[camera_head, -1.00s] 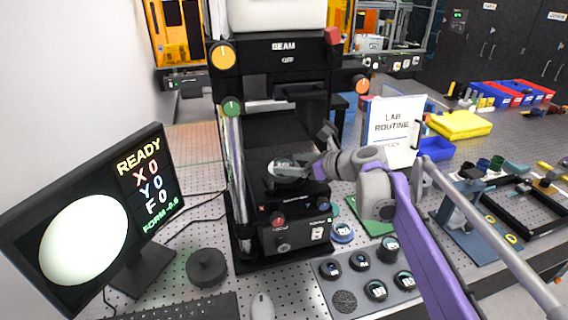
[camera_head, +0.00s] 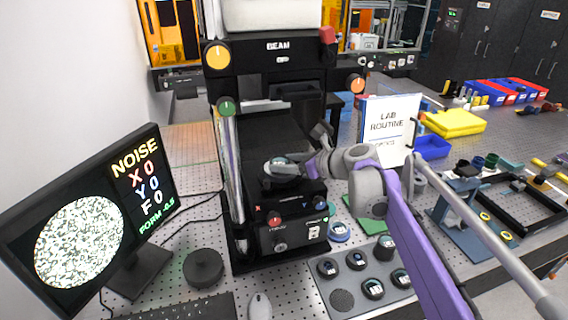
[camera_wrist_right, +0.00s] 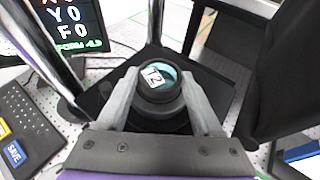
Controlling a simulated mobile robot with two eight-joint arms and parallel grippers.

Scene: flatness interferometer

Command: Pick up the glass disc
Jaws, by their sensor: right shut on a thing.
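The glass disc (camera_wrist_right: 160,75) shows in the right wrist view as a teal-tinted round glass in a black ring, with a white "T2" label. My right gripper (camera_wrist_right: 158,98) is shut on it, one grey finger at each side of the ring. In the head view the right gripper (camera_head: 283,168) reaches in from the right over the dark stage of the black interferometer (camera_head: 265,195). The disc is small there and partly hidden by the fingers. I cannot tell whether it touches the stage. My left gripper is not in view.
A grey tray (camera_head: 327,286) with several black-ringed discs lies in front. A monitor (camera_head: 85,225) reads "NOISE" with a speckled circle. The instrument's metal column (camera_head: 231,165) stands left of the gripper. A "LAB ROUTINE" board (camera_head: 388,130) stands behind the right arm.

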